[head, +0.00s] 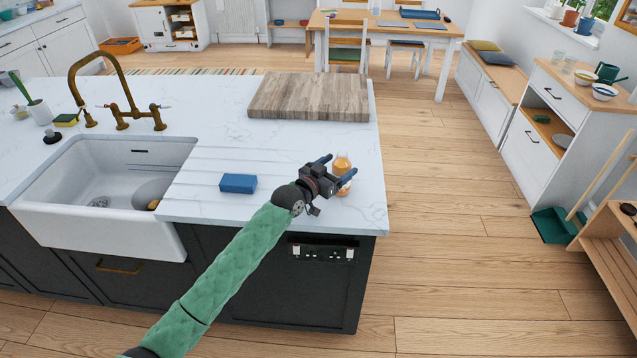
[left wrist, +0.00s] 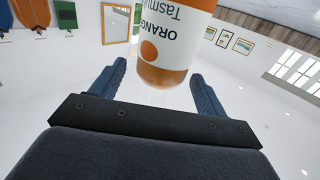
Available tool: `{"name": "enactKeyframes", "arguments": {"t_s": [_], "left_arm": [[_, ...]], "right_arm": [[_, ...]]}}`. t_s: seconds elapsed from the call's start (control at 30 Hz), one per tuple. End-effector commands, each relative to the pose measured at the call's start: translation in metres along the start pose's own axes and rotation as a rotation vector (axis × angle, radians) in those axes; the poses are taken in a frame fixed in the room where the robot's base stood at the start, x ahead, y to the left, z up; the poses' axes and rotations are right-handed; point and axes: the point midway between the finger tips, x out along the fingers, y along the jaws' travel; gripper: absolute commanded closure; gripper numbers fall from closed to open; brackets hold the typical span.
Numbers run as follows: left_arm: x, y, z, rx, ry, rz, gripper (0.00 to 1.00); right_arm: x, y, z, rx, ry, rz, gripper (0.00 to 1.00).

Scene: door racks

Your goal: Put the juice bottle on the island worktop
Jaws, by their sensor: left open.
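The juice bottle (head: 342,162), orange with a white label, is at the right end of the island worktop (head: 290,205), near its front right corner. It looks upright and at the worktop surface. My left gripper (head: 339,166) is open, with one finger on each side of the bottle and part of the bottle hidden behind it. In the left wrist view the bottle (left wrist: 172,45) is between the tips of the open fingers (left wrist: 158,75), its label lettering upside down. I cannot tell whether the fingers touch it. My right gripper is not in view.
A blue sponge (head: 238,183) lies on the worktop left of my gripper. A wooden board (head: 310,97) lies behind. The white sink (head: 110,190) with a brass tap (head: 122,108) is at the left. The marble between sponge and board is clear.

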Motion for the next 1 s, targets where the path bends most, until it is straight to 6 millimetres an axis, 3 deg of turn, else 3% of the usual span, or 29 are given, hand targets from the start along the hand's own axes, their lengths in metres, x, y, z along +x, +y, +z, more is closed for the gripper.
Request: {"name": "enactKeyframes", "arguments": {"t_s": [0.3, 0.5, 1.0], "left_arm": [[-0.056, 0.0, 0.004, 0.002, -0.001, 0.0, 0.25], [-0.078, 0.0, 0.002, 0.002, -0.002, 0.0, 0.25], [-0.086, 0.0, 0.0, 0.001, -0.001, 0.0, 0.25]], "right_arm": [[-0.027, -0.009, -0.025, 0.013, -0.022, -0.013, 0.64], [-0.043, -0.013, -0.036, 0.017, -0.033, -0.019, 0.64], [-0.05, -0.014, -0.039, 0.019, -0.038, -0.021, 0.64]]}}
